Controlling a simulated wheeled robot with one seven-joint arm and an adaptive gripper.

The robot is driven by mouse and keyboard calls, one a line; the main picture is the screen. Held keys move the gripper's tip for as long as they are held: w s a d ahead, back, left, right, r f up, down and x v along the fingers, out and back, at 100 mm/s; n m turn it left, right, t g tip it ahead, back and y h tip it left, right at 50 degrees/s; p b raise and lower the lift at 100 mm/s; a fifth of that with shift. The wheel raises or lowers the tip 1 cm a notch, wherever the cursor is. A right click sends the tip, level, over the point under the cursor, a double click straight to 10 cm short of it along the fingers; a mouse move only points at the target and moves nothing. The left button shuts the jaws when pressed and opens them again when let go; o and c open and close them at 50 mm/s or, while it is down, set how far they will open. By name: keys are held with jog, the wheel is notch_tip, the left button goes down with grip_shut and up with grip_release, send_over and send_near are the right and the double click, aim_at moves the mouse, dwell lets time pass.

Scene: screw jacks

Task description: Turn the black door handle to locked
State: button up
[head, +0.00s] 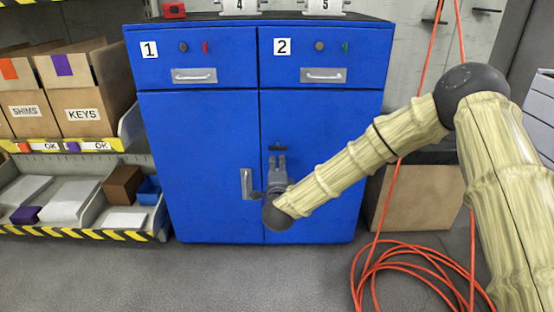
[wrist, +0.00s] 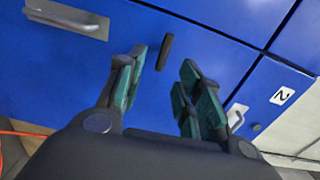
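The black door handle (head: 278,148) is a short bar that looks horizontal on the right door of the blue cabinet (head: 200,150). In the wrist view the black handle (wrist: 165,52) stands out against the blue door, ahead of and between the fingertips. My gripper (head: 277,160) is just below the handle in the head view. In the wrist view my gripper (wrist: 163,65) is open, with green pads on both sides and nothing between them. I cannot tell whether the fingertips touch the handle. Part of the lower door is hidden by my arm.
A silver pull (head: 247,184) is on the left door, close to my gripper. Drawers 1 and 2 with silver handles (head: 324,75) are above. Shelves with boxes (head: 96,90) stand left. An orange cable (head: 410,265) lies coiled on the floor at right.

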aim_at(277, 149)
jog(key=w+b, duration=0.1)
jog(key=w, duration=0.2)
jog(key=w+b, duration=0.1)
jog(key=w, duration=0.3)
jog(key=w+b, duration=0.1)
jog(key=w, duration=0.3)
jog(key=shift+w+r+b, duration=0.15)
jog(key=shift+r+b, duration=0.15)
jog(key=shift+c, duration=0.2)
grip_shut()
